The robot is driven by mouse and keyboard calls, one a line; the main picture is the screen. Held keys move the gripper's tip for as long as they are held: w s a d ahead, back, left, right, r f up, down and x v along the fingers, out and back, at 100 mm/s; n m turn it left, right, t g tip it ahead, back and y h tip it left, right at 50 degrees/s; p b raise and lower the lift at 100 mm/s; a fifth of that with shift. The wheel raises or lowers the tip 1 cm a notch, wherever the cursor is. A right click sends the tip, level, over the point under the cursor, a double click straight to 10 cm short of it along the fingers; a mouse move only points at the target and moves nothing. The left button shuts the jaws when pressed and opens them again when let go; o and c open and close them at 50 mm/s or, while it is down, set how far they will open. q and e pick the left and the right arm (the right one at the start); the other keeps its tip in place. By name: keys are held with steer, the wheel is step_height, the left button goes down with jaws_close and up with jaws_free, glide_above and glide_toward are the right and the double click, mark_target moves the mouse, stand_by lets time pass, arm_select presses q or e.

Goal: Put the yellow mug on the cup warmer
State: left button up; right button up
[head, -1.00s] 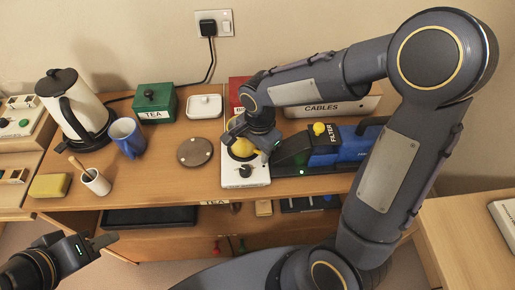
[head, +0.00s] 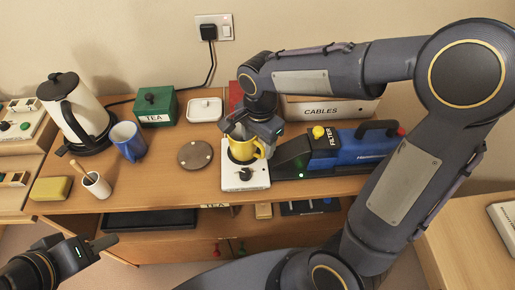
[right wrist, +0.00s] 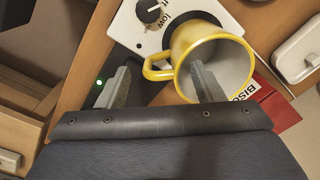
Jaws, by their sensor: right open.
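The yellow mug (head: 246,152) sits upright on the white cup warmer (head: 231,182), with its handle towards the right in the head view. In the right wrist view the mug (right wrist: 184,43) stands over the warmer's plate, beside the warmer's black knob (right wrist: 149,11). My right gripper (head: 259,138) is open at the mug. In the right wrist view one finger is inside the mug's opening and the other is outside, beyond the handle; the gripper (right wrist: 162,85) shows a wide gap. My left gripper (head: 104,241) is low at the left, away from the mug; its finger gap is unclear.
A blue vacuum (head: 358,146) stands right of the warmer. A round brown coaster (head: 195,154) lies to its left. The blue mug (head: 128,141), kettle (head: 80,112), green tea box (head: 155,105) and white dish (head: 205,109) stand further left.

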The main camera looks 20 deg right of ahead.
step_height(320, 180, up, 6)
steer(key=shift+s+f, duration=0.1)
steer(key=shift+s+d+r, duration=0.1)
steer(key=shift+d+r, duration=0.05)
steer(key=shift+r, duration=0.15)
steer(key=s+d+n+t+y, duration=0.1)
steer(key=s+d+n+t, duration=0.1)
steer(key=s+n, duration=0.3)
steer(key=s+d+n+t+y, duration=0.2)
steer(key=s+n, duration=0.4)
steer(key=s, duration=0.4)
steer(key=shift+s+f+t+y, duration=0.25)
steer(key=shift+f+t+y, duration=0.05)
steer(key=shift+t, duration=0.3)
steer(key=shift+d, duration=0.1)
steer(key=shift+r+p, duration=0.9)
steer(key=shift+p, duration=0.2)
steer(key=shift+c, duration=0.3)
